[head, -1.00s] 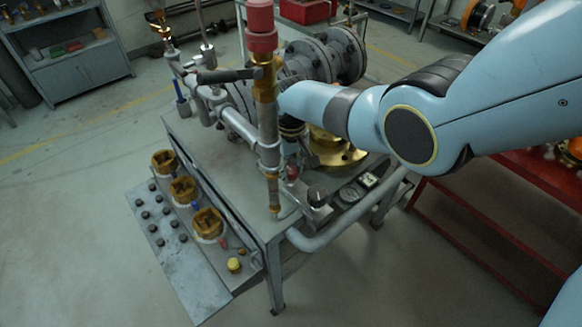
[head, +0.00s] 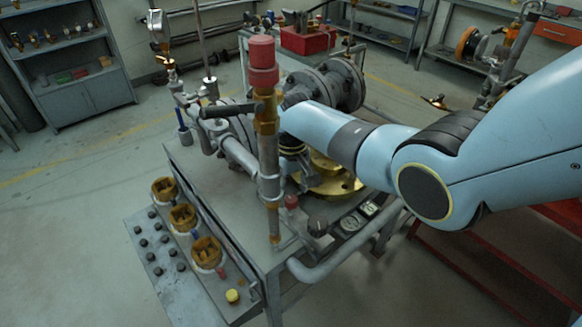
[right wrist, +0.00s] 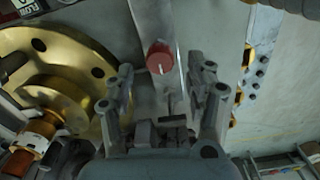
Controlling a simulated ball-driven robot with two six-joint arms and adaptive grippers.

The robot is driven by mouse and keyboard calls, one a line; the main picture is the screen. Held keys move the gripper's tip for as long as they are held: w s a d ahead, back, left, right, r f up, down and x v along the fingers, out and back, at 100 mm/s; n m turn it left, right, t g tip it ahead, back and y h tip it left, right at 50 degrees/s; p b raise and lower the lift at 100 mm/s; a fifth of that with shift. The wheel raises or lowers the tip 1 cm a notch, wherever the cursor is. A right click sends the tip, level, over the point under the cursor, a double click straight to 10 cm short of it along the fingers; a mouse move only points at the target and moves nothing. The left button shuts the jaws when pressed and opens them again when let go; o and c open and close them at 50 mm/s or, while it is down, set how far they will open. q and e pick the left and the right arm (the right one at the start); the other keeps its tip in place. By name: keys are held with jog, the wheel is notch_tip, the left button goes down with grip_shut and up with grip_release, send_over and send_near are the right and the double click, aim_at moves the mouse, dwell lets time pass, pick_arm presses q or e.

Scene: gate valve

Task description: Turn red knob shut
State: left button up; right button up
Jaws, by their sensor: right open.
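A round red knob (right wrist: 160,57) with a pale mark on its face shows between the fingers of my open right gripper (right wrist: 161,68) in the right wrist view. The fingers stand either side of it in the picture; I see no contact. In the head view a small red knob (head: 291,201) sits low beside the vertical brass pipe (head: 267,160), and it looks like the same one. My right gripper (head: 294,155) is partly hidden behind that pipe, above the small knob. My left gripper is not in view.
A larger red cap (head: 263,60) tops the vertical pipe, close to my right wrist. A brass flange (head: 345,186) lies beside the gripper. Several brown ring fittings (head: 207,252) and black buttons line the bench's left side. Open floor lies left.

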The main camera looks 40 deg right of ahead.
aim_at(291, 199)
notch_tip(291, 199, up, 9)
jog(key=shift+f, duration=0.1)
dwell(0.6)
